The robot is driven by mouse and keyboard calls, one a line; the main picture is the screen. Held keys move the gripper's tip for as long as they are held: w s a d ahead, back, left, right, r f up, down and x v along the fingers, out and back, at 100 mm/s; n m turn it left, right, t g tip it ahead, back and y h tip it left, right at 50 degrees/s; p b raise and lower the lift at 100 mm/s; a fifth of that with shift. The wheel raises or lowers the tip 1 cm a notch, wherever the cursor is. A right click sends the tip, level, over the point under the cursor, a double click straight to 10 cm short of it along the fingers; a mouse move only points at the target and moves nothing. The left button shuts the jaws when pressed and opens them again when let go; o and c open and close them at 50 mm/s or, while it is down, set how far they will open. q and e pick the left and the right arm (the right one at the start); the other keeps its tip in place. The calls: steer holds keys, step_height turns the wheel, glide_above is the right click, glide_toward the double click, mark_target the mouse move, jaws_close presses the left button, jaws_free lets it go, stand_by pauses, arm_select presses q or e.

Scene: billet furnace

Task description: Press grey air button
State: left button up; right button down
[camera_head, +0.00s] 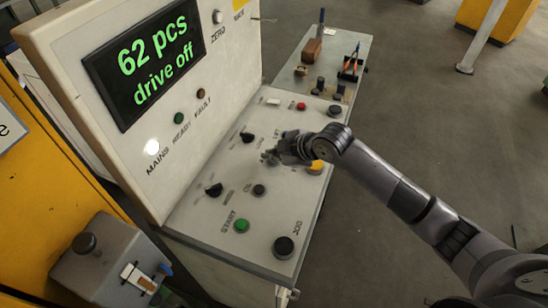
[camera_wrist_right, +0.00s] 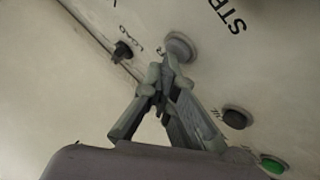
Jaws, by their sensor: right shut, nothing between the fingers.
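A round grey button (camera_wrist_right: 181,46) shows in the right wrist view on the pale panel, just beyond my fingertips; its label is not readable there. In the head view my right gripper hides that part of the control panel (camera_head: 205,212). My right gripper (camera_head: 270,157) is low over the middle of the panel, its fingers shut and empty. In the right wrist view the fingertips (camera_wrist_right: 159,76) are close to the grey button; I cannot tell whether they touch it. My left gripper is not in view.
Near the gripper are a yellow button (camera_head: 316,167), a black knob (camera_head: 247,137) and a dark button (camera_head: 259,190). The green START button (camera_head: 241,226) and black JOG button (camera_head: 284,246) are nearer. The upright display (camera_head: 145,60) reads "62 pcs drive off". A tool table (camera_head: 345,43) stands behind.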

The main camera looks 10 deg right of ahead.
mark_target(273, 162)
steer(key=shift+r+p, duration=0.55)
steer(key=shift+r, duration=0.2)
steer(key=shift+r, duration=0.1)
step_height(273, 162, up, 5)
steer(key=p, duration=0.4)
stand_by(0.5)
